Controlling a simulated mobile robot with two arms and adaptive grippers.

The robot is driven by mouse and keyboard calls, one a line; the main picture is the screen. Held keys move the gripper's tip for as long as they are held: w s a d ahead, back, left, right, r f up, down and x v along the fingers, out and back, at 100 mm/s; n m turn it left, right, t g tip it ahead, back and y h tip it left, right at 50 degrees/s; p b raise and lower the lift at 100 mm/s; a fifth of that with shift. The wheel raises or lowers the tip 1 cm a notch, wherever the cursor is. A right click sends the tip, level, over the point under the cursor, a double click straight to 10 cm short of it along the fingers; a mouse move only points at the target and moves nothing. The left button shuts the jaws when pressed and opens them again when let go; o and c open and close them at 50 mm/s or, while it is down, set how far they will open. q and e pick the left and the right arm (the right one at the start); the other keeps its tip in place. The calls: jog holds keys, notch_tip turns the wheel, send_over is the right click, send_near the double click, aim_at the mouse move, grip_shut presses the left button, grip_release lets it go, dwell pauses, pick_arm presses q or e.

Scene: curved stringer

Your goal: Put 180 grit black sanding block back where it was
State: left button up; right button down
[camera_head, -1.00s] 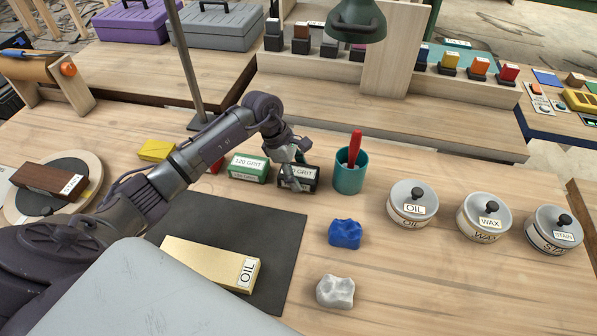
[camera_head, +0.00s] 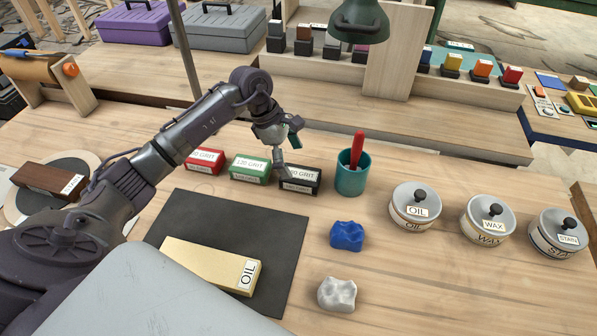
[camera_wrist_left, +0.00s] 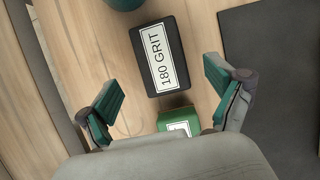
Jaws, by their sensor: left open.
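The black 180 grit sanding block (camera_head: 301,180) stands on the workbench, at the right end of a row with the green 120 grit block (camera_head: 250,169) and a red block (camera_head: 205,160). In the left wrist view the black block (camera_wrist_left: 158,57) lies beyond the fingertips, its label readable, with the green block (camera_wrist_left: 178,121) nearer. My left gripper (camera_head: 281,160) is just above and behind the black block in the head view. In the wrist view its fingers (camera_wrist_left: 165,98) are wide apart with nothing between the pads gripped. My right gripper is not in view.
A teal cup (camera_head: 352,178) with a red-handled tool stands close right of the black block. A dark mat (camera_head: 225,222) holds a wooden block (camera_head: 208,262). Blue (camera_head: 345,235) and white (camera_head: 337,294) lumps and lidded tins (camera_head: 416,208) are to the right.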

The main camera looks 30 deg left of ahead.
pick_arm(q)
jog(key=v, duration=0.6)
dwell(0.3)
